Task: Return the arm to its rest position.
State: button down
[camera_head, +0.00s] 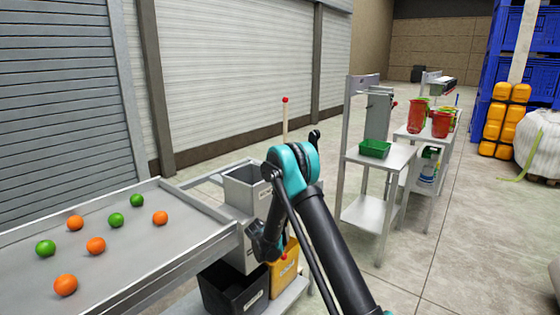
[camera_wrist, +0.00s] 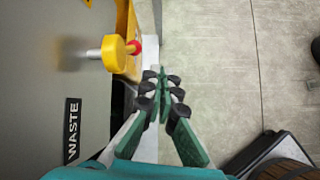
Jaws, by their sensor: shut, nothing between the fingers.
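My gripper (camera_wrist: 161,82) shows in the wrist view with its green and black fingers together and nothing between them. It hangs over a pale edge and the concrete floor, beside a grey panel with a WASTE label (camera_wrist: 72,130). A yellow knob (camera_wrist: 113,54) with a red tip is left of the fingertips, apart from them. In the head view my arm (camera_head: 290,168) is raised and bent at a teal joint, with its dark end lowered by the bins. My fingertips are hard to make out there.
A tray table (camera_head: 190,222) with several orange and green balls stands at left. A grey bin (camera_head: 242,188), a black bin (camera_head: 232,290) and a yellow bin (camera_head: 285,270) are close to my arm. A metal stand (camera_head: 372,210) with a green tray (camera_head: 375,148) is at right. Floor between is clear.

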jog(key=s+d+r+m+g+y, duration=0.2)
jog(key=s+d+r+m, duration=1.15)
jog(key=s+r, duration=0.4)
jog(key=s+d+m+y, duration=0.1)
jog(key=s+d+m, duration=0.1)
jog(key=s+m, duration=0.4)
jog(key=s+d+r+m+y, duration=0.1)
jog(key=s+d+m, duration=0.2)
jog(key=s, duration=1.4)
jog(key=shift+d+r+m, duration=0.15)
jog(key=shift+d+m, duration=0.1)
jog(key=shift+m, duration=1.4)
jog(key=shift+s, duration=0.1)
